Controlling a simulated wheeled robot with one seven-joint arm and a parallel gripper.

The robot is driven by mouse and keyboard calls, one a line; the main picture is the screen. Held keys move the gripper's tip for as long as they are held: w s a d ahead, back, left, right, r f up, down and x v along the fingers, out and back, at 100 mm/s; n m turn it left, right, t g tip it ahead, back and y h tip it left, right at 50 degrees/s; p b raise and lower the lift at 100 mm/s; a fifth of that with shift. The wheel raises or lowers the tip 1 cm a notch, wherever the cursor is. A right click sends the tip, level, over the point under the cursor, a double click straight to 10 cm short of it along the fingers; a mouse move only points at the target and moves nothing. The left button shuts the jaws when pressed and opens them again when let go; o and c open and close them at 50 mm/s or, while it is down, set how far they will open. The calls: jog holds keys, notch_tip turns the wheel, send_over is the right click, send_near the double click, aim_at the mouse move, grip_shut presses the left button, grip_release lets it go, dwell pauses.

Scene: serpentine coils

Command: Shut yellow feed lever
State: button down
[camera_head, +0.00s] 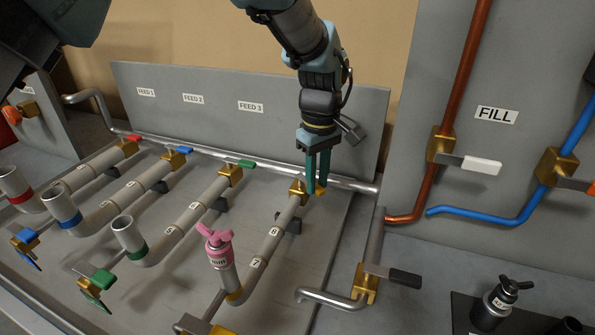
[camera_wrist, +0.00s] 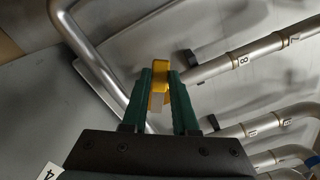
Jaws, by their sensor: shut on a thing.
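The yellow feed lever (camera_head: 321,191) sits on the brass valve (camera_head: 297,187) at the upper end of the rightmost feed pipe (camera_head: 272,236). My gripper (camera_head: 317,188) reaches down from above, its green fingers around the lever. In the wrist view the yellow lever (camera_wrist: 160,76) lies between the two fingertips (camera_wrist: 159,84), which are shut on it. In the head view the fingers hide much of the lever, so its exact angle is hard to tell.
Red (camera_head: 133,138), blue (camera_head: 185,150) and green (camera_head: 246,163) levers sit on parallel pipes to the left. A grey back panel (camera_head: 200,82) stands behind my gripper. A pink-capped canister (camera_head: 220,262) stands on the pipe's near end. A FILL panel (camera_head: 490,150) is at right.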

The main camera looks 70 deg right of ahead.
jog(key=d+n, duration=0.1)
jog(key=n, duration=0.1)
jog(key=d+n+p, duration=0.1)
jog(key=n, duration=0.1)
jog(key=d+n, duration=0.1)
jog(key=n, duration=0.1)
jog(key=shift+s+d, duration=0.1)
jog(key=shift+s, duration=0.15)
jog(key=shift+r+n, duration=0.1)
jog(key=shift+n, duration=0.2)
jog(key=c, duration=0.7)
grip_release()
notch_tip(320, 180, up, 11)
jog(key=b, duration=0.3)
jog(key=shift+f, duration=0.2)
